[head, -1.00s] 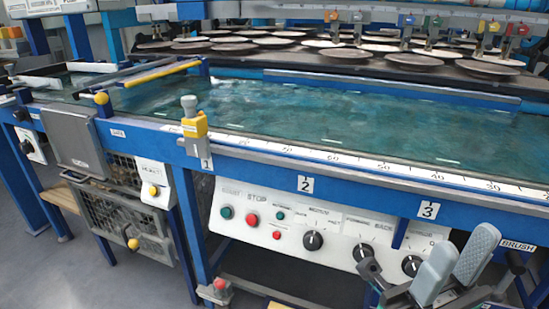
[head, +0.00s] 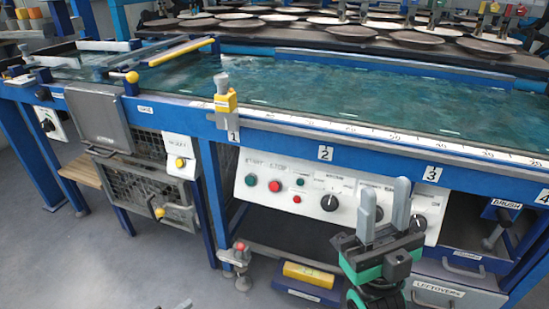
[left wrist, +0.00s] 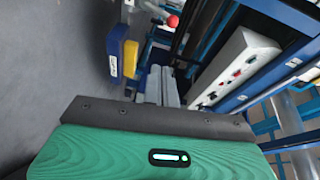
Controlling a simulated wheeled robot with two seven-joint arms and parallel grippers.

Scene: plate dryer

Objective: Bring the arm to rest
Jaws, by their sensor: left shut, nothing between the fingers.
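My left gripper (head: 386,205) is in front of the machine's control panel in the head view. Its green and black body is low in the picture and its grey fingers point up in the picture, covering part of the right-hand dials. It holds nothing. In the left wrist view the grey fingers (left wrist: 162,84) sit close together above the green gripper body, with nothing between them. My right gripper is in neither view.
The white control panel (head: 258,183) lies behind the gripper. The brush handle (head: 495,229) and the leftovers drawer (head: 440,294) are to the right. Grey floor (head: 90,265) is open at the left.

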